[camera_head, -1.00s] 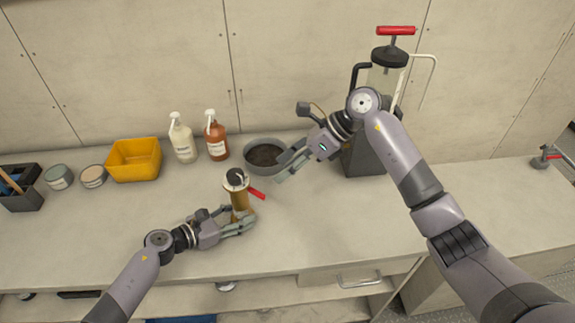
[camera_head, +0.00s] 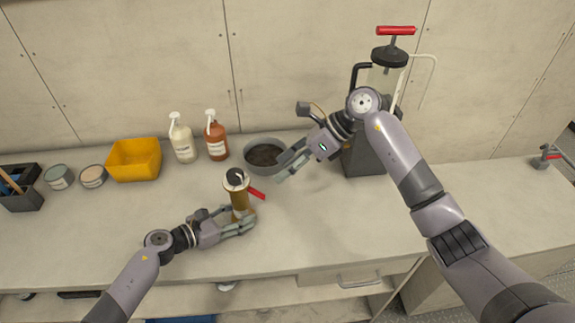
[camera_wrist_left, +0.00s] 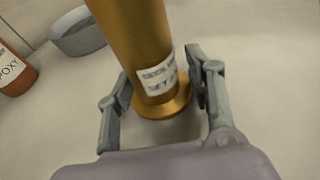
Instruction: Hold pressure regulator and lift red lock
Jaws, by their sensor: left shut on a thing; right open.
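The pressure regulator (camera_head: 239,203) is a brass cylinder with a dark top, standing on the counter. Its brass body (camera_wrist_left: 135,40) with a white label and a flared base fills the middle of the left wrist view. My left gripper (camera_head: 246,222) is shut around the lower body, with one finger on each side just above the base. My right gripper (camera_head: 280,172) is open and empty, up and to the right of the red lock, in front of the grey bowl.
A grey bowl (camera_head: 262,148) with dark contents stands behind the regulator. White (camera_head: 182,142) and brown (camera_head: 216,140) pump bottles and a yellow bin (camera_head: 134,160) stand to the left. A tall red-handled pump (camera_head: 386,75) is behind my right arm.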

